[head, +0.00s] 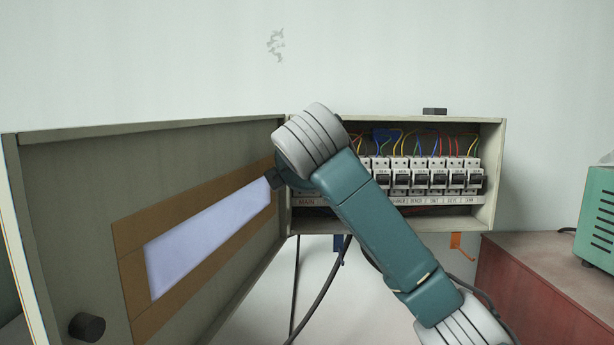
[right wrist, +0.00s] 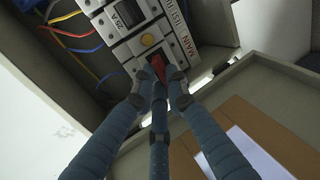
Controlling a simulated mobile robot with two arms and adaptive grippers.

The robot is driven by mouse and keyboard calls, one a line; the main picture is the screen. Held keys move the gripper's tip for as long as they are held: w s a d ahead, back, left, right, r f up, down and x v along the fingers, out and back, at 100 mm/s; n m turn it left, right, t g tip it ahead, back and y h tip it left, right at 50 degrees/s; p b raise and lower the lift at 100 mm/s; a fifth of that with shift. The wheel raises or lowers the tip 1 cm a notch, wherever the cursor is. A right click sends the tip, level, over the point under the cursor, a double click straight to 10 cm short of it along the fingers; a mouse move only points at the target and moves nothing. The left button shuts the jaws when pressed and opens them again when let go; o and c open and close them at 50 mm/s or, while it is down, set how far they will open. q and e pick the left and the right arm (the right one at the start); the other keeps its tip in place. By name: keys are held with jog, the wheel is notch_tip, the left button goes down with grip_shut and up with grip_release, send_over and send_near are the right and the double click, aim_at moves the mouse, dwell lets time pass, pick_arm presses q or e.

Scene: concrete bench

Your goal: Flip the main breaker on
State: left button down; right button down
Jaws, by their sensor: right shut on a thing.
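The main breaker (right wrist: 128,47) shows in the right wrist view as a light module with a yellow button, a red lever (right wrist: 157,65) and a MAIN label beside it. My right gripper (right wrist: 159,82) is shut on the red lever, its dark fingertips close around it. The lever's lower part is hidden by the fingers, and I cannot tell its position. In the head view my right arm covers the main breaker and the fingers; only the MAIN label (head: 306,202) shows below. My left gripper is not in view.
The breaker box (head: 497,165) is on the wall with its door (head: 70,190) swung open to the left. A row of smaller breakers (head: 430,178) and coloured wires fill the right side. A green device (head: 597,220) stands on a red cabinet (head: 525,275) at right.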

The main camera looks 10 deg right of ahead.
jog(key=c, duration=1.7)
grip_release()
jog(key=shift+c, duration=0.2)
jog(key=shift+s+a, duration=0.1)
jog(key=v, duration=1.1)
jog(key=shift+s, duration=0.35)
jog(key=shift+a+r, duration=0.15)
jog(key=shift+a, duration=0.05)
